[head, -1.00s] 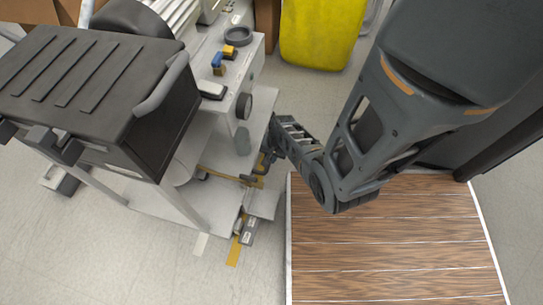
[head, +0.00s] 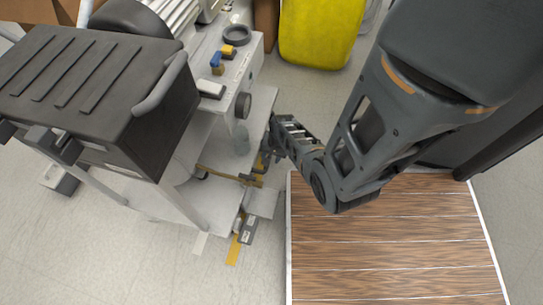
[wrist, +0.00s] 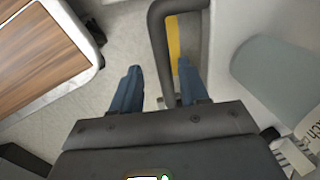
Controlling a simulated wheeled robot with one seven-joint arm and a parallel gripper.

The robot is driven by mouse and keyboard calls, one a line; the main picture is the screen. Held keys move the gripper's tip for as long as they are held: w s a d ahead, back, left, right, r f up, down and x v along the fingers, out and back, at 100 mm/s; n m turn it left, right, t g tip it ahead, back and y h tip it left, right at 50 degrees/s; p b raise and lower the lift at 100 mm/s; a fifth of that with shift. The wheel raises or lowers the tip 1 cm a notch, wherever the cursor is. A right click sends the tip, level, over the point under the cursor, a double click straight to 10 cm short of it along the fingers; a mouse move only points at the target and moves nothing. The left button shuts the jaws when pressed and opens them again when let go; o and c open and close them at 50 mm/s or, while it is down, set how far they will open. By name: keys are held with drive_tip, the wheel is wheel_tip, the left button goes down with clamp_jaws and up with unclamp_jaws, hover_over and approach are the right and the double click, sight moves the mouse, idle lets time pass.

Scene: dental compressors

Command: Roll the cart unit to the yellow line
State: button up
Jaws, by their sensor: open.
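The cart unit (head: 190,205) stands at the left in the head view, with pale shelves, a black ribbed box on top and casters below. A yellow line (head: 234,250) shows as a short strip on the floor by its front right caster; a yellow strip also shows in the wrist view (wrist: 173,45). My gripper (head: 270,145) is low at the cart's right side, its tips hard to see there. In the wrist view its blue fingers (wrist: 157,85) are apart, with one leg of a dark grey bar handle (wrist: 160,55) appearing between them. Contact cannot be told.
A wooden-topped surface with a white edge (head: 390,240) lies right of the cart, close to my gripper. A yellow bin (head: 320,35) stands at the back. Small items lie on the cart's upper shelf. Bare floor (head: 90,250) shows at the lower left.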

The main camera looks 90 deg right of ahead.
wheel_tip(320, 180, up, 7)
drive_tip(key=s+p, duration=0.1)
drive_tip(key=p, duration=0.2)
drive_tip(key=shift+s+a+r, duration=0.15)
drive_tip(key=shift+s+a, duration=0.05)
drive_tip(key=shift+s, duration=0.05)
drive_tip(key=a+r+n+t+h, duration=0.1)
drive_tip(key=a+r+n+t, duration=0.4)
drive_tip(key=a+r+n, duration=0.9)
drive_tip(key=a+r+n+t+h, duration=0.1)
drive_tip(key=a+r+n+t, duration=0.35)
drive_tip(key=a+r, duration=1.1)
wheel_tip(320, 180, up, 32)
drive_tip(key=n+t+y+p, duration=0.2)
drive_tip(key=t+p, duration=0.1)
drive_tip(key=p, duration=1.4)
drive_tip(key=shift+w+d+r, duration=0.15)
